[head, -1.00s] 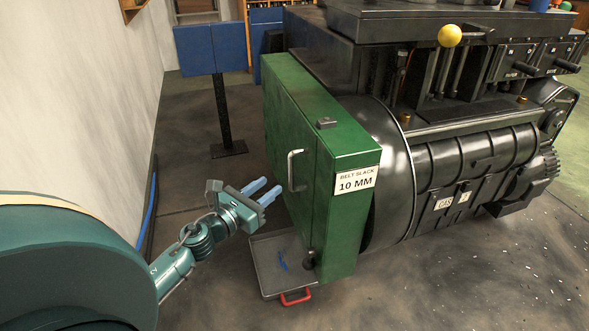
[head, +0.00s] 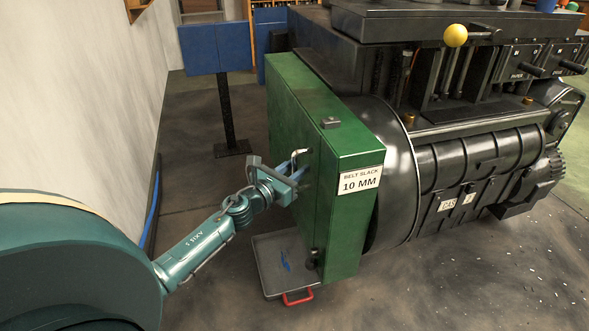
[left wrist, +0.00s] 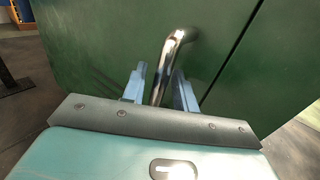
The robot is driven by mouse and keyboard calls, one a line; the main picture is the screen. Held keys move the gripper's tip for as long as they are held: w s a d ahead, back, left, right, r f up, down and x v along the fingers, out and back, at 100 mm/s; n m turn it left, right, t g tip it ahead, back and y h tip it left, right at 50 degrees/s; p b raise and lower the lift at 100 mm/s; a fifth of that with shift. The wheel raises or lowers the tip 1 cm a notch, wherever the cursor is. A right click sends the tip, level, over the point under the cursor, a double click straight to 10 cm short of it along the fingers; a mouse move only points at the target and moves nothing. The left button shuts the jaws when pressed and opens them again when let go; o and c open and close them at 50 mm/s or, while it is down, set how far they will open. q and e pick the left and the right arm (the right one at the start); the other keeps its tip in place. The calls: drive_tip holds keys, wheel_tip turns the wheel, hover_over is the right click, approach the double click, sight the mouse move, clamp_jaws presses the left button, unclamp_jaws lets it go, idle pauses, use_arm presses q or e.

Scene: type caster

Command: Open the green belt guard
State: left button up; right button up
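The green belt guard (head: 345,225) is a tall box cover on the left end of the black machine, and it is closed. A chrome bar handle (head: 301,152) stands upright on its left face; it also shows in the left wrist view (left wrist: 176,45). My left gripper (head: 296,172) is at this handle, its fingers pointing at the guard. In the left wrist view its two blue fingers (left wrist: 160,88) stand on either side of the bar, with small gaps visible, so it looks open around the handle. The handle's lower part is hidden by the gripper. My right gripper is out of view.
A grey tray (head: 265,262) with a red handle (head: 298,298) lies on the floor below the guard. A blue panel on a black post (head: 227,115) stands behind. A pale wall is at the left.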

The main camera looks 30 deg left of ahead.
use_arm(q)
clamp_jaws()
drive_tip(key=shift+s+a+f, duration=0.1)
idle(0.3)
